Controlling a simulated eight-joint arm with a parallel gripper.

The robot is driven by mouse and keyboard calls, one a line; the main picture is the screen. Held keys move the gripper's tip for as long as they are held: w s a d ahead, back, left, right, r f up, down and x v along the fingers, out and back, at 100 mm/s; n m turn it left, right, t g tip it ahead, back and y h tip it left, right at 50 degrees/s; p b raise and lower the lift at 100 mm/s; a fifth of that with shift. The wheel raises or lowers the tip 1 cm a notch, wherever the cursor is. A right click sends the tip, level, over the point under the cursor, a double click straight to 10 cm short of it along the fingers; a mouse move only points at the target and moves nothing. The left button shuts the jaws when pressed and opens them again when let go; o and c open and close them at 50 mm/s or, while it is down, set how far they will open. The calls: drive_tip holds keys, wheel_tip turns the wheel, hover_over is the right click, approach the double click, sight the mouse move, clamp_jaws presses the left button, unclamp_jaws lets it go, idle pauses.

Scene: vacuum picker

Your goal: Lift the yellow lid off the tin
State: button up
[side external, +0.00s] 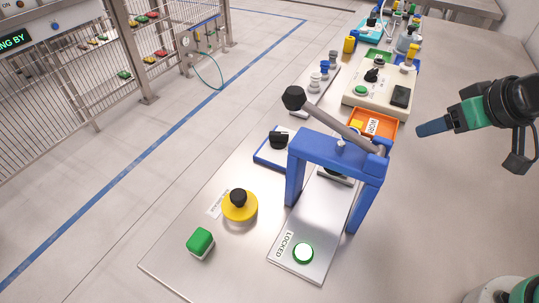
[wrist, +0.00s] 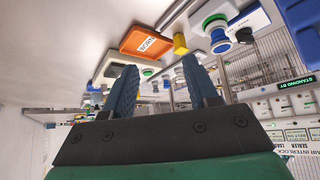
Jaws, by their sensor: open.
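The yellow lid (side external: 240,207) is a round disc with a black knob on top, at the front left of the metal table in the side external view. It covers the tin, whose body is mostly hidden beneath it. My gripper (side external: 420,130) is at the right, raised and far from the lid, with its blue fingers pointing left. In the wrist view, my gripper (wrist: 160,66) has its two fingers apart with nothing between them. I cannot make out the lid in the wrist view.
An orange tray (side external: 388,128) also shows in the wrist view (wrist: 135,45).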

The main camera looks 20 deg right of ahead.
drive_tip(key=o, duration=0.3)
drive_tip(key=w+a+r+n+y, duration=0.1)
drive_tip(key=w+a+r+n, duration=0.25)
drive_tip(key=a+n, duration=0.4)
drive_tip(key=w+a+r+n+y, duration=0.2)
drive_tip(key=a+r+n, duration=0.3)
drive_tip(key=a+n, duration=0.3)
drive_tip(key=w+a+r+n+y, duration=0.1)
drive_tip(key=w+a+r+n, duration=0.25)
drive_tip(key=a+n, duration=0.45)
drive_tip(key=n+g+h, duration=0.4)
drive_tip(key=n+g, duration=0.3)
drive_tip(key=n, duration=0.6)
hover_over(238, 194)
drive_tip(key=shift+m, duration=0.25)
wheel_tip(238, 194, down, 17)
drive_tip(key=shift+r, duration=0.1)
drive_tip(key=shift+f, duration=2.8)
